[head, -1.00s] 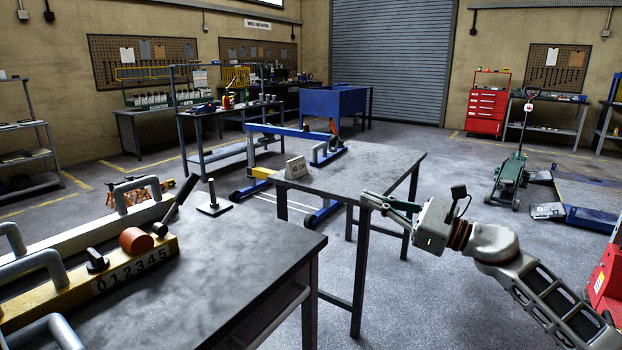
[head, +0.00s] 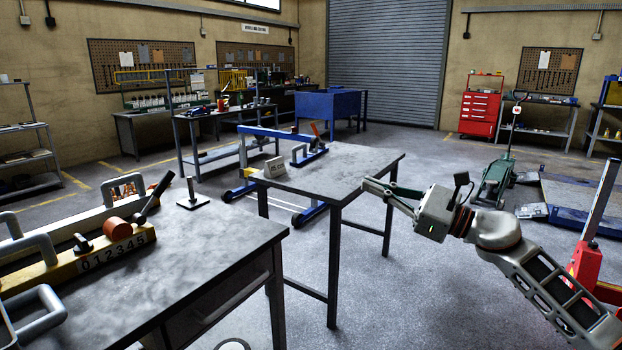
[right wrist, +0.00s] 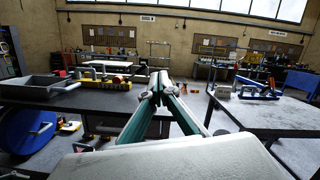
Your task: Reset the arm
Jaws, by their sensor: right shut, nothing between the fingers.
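My right gripper (head: 368,184) is shut and empty. It is held out in front of me, beside the right edge of the middle table in the head view. Its green-grey fingers meet at their tips (right wrist: 160,88) in the right wrist view. My left gripper is not in view. The green trolley jack (head: 496,178) stands on the floor at the right with its long handle up (head: 513,125). It is well beyond my right gripper, and nothing touches it.
A grey table (head: 220,255) at the left front carries a yellow numbered bar (head: 118,247). The middle table (head: 345,165) holds a small sign (head: 275,167). A red machine (head: 590,265) stands close at the right. Floor (head: 440,285) is clear between.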

